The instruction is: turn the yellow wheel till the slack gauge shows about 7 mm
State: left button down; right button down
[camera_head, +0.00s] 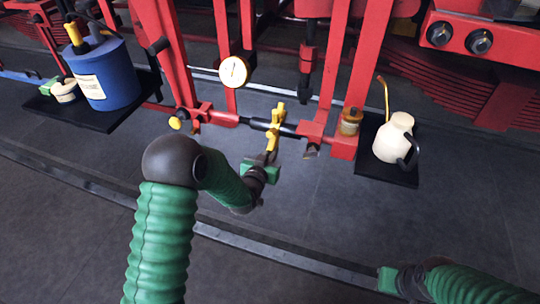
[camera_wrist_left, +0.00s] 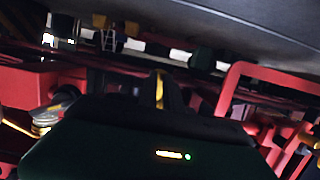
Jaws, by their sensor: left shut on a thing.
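The yellow wheel (camera_head: 276,126) sits edge-on on a dark section of the horizontal red rod, low in the middle of the head view. My left gripper (camera_head: 270,156) reaches it from below and is shut on its lower part. In the left wrist view a yellow strip of the wheel (camera_wrist_left: 159,92) shows between the dark fingers. The round slack gauge (camera_head: 234,71) with a pale face and yellow rim hangs above left of the wheel; its reading is too small to tell. My right gripper (camera_head: 388,280) is low at the right, away from the wheel; its jaws are unclear.
Red frame bars (camera_head: 348,70) stand around the rod. A black shelf at left (camera_head: 108,118) holds a blue can (camera_head: 100,78). A rail (camera_head: 290,258) crosses the floor.

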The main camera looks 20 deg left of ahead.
pick_arm(q)
jog(key=shift+w+f, duration=0.2)
jog(key=shift+w, duration=0.15)
jog(key=shift+w+f+b, duration=0.3)
jog(key=shift+f+b, duration=0.1)
jog(key=shift+b, duration=0.05)
jog(key=c, duration=1.7)
grip_release()
jog(key=shift+w+f, duration=0.1)
jog(key=shift+c, duration=0.2)
jog(key=o, duration=0.5)
